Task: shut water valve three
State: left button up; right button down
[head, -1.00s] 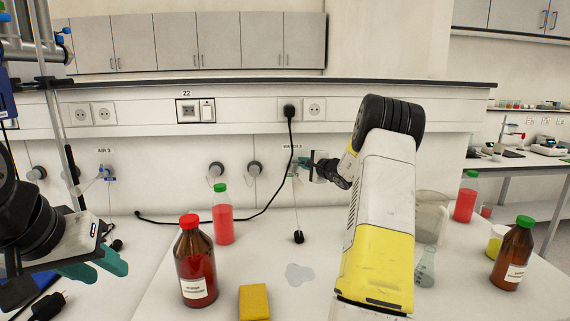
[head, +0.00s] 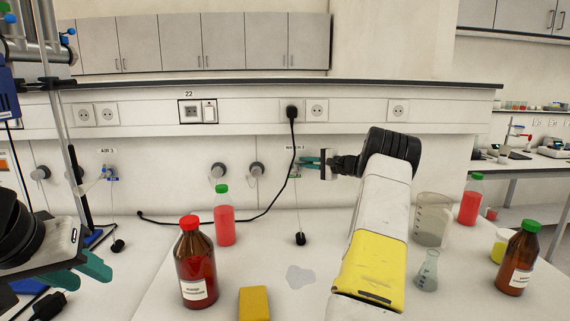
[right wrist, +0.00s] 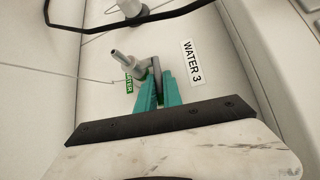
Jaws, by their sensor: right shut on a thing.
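The water valve three is on the wall panel, with a grey body (right wrist: 132,64), a green tag lettered WATER (right wrist: 129,83) and a grey lever (right wrist: 156,68). A white WATER 3 label (right wrist: 191,62) is on the panel beside it. My right gripper (right wrist: 157,88) has its teal fingers closed around the lever in the right wrist view. In the head view my right gripper (head: 302,162) reaches the valve from the right, and its fingers partly hide the valve. My left gripper (head: 88,272) hangs at the lower left, its teal fingers apart and empty, away from the valve.
A brown red-capped bottle (head: 196,265), a red-liquid bottle (head: 224,225) and a yellow sponge (head: 254,303) stand on the bench left of my right arm. A beaker (head: 430,222), a flask (head: 428,272) and a brown green-capped bottle (head: 517,262) stand right of it. A black cable (head: 275,205) hangs near the valve.

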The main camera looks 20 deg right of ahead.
jog(key=c, duration=1.8)
grip_release()
jog(key=shift+d, duration=0.1)
jog(key=v, duration=0.7)
jog(key=shift+s+d, duration=0.15)
jog(key=shift+s, duration=0.25)
